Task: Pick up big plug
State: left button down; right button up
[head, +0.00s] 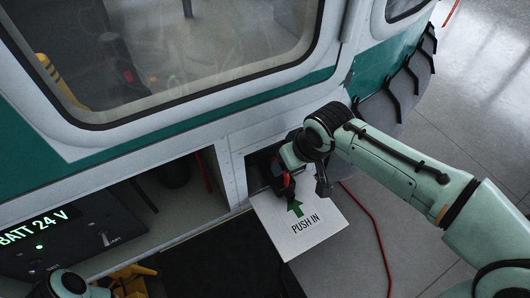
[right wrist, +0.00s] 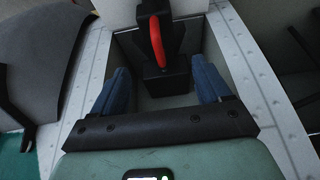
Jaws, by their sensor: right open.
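The big plug (right wrist: 172,75) is a black block with an upright post and a red handle (right wrist: 157,42). It sits in an open recess in the helicopter's side, and its red and black part also shows in the head view (head: 286,186). My right gripper (right wrist: 163,70) is open and empty, its two blue fingers spread left and right in front of the plug, with gaps on both sides. In the head view my right gripper (head: 296,166) is at the recess and partly covers the plug. My left gripper is not clearly visible.
A white flap (head: 318,238) marked "PUSH IN" with a green arrow hangs below the recess. A battery panel (head: 50,240) with lit "BATT 24 V" text is at lower left. A red cable (head: 374,225) lies on the floor. Recess walls are close around the fingers.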

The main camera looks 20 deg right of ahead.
send_over(284, 185)
jog(key=f, duration=0.4)
jog(key=w+f, duration=0.1)
jog(key=f, duration=0.1)
jog(key=shift+d+f+b, duration=0.2)
jog(key=shift+b, duration=0.2)
jog(key=shift+w+x, duration=0.2)
jog(key=shift+x, duration=2.95)
jog(key=shift+d+r, duration=0.1)
jog(key=shift+d, duration=0.05)
jog(key=c, duration=1)
jog(key=shift+c, duration=1)
jog(key=shift+r, duration=0.15)
